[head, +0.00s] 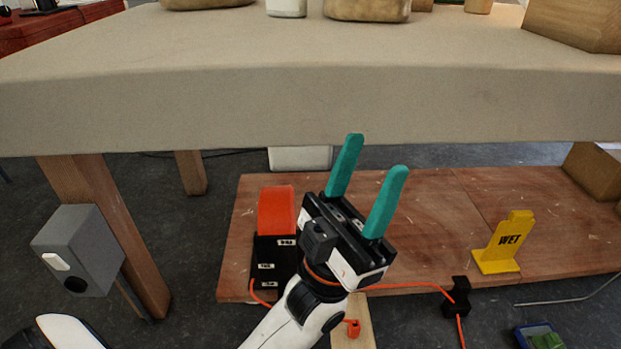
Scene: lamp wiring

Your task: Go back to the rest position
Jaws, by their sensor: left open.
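My left gripper (377,152) is open, with two teal fingers spread apart and nothing between them. It points up and away, in front of the table's near edge and above the low wooden board (430,215). An orange-topped black block (276,210) stands on the board just left of the gripper and is partly hidden by it. An orange cable (405,286) passes by the gripper to a small black clip (457,298). My right gripper is not in view.
A large beige-topped table (300,105) spans the view. A grey box (78,250) is by its wooden leg (110,230). A blue and green item (540,336) lies at the lower right.

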